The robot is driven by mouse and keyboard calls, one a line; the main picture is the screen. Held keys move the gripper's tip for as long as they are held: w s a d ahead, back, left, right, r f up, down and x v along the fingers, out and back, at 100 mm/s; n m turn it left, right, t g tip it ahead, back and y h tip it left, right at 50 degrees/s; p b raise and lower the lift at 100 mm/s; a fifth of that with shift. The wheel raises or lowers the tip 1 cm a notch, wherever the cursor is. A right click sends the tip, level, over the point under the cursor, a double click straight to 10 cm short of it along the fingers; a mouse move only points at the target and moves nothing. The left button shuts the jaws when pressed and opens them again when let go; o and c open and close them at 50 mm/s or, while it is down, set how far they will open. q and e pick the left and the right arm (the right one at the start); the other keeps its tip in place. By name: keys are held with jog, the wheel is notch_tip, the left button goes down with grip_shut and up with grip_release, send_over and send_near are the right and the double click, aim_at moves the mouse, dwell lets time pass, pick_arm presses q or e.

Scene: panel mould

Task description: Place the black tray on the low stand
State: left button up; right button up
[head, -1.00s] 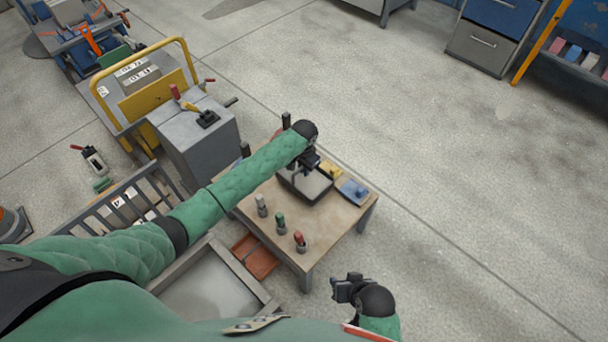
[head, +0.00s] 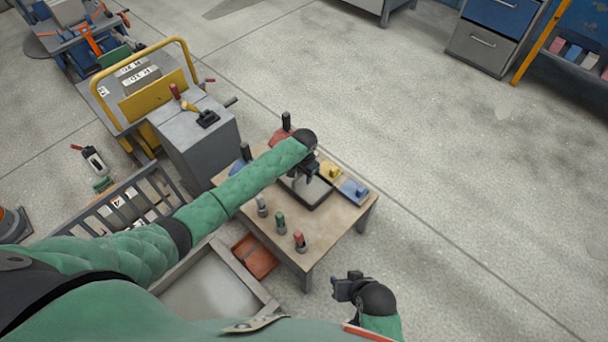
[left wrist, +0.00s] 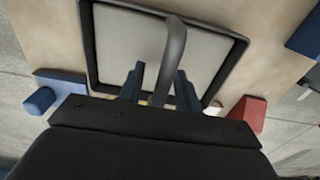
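The black tray (head: 318,206), with a dark rim and pale grey inside, lies on the wooden table. It also shows in the left wrist view (left wrist: 90,50), flat under the gripper. My left gripper (head: 302,179) is over the tray and partly hides it. In the left wrist view its two fingers (left wrist: 160,82) stand apart, on either side of a curved grey bar (left wrist: 174,50) like a handle. The bar appears clear of both fingers. My right gripper (head: 338,289) is off the table's front right, empty, with its jaws apart. I cannot tell which thing is the low stand.
The wooden table (head: 335,225) also bears a yellow block (head: 331,170), a blue block (head: 354,191), a red one (head: 279,137) and several small upright tools. A grey cabinet (head: 195,140) and yellow-railed trolley stand left. Open floor (head: 470,200) lies right.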

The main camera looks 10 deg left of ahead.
pick_arm(q)
jog(key=shift+r, duration=0.4)
notch_tip(320, 180, up, 10)
jog(key=shift+f, duration=0.1)
jog(key=shift+r, duration=0.65)
jog(key=s+d+f+n+t+h, duration=0.15)
jog(key=s+d+f, duration=0.3)
jog(key=s, duration=0.55)
jog(key=s+d+f+m+t+h, duration=0.1)
jog(key=s+d+f+h, duration=0.3)
jog(key=s, duration=0.7)
jog(key=s+a+r+n+t, duration=0.1)
jog(key=s+r+n, duration=0.1)
jog(key=s, duration=0.6)
jog(key=s+a+r+n+t+y, duration=0.1)
jog(key=s+r, duration=0.1)
jog(key=s, duration=0.7)
jog(key=shift+s+a+n, duration=0.15)
jog(key=shift+s+n, duration=0.05)
jog(key=shift+n, duration=0.15)
pick_arm(e)
jog(key=shift+w+r, duration=0.15)
jog(key=shift+r, duration=0.15)
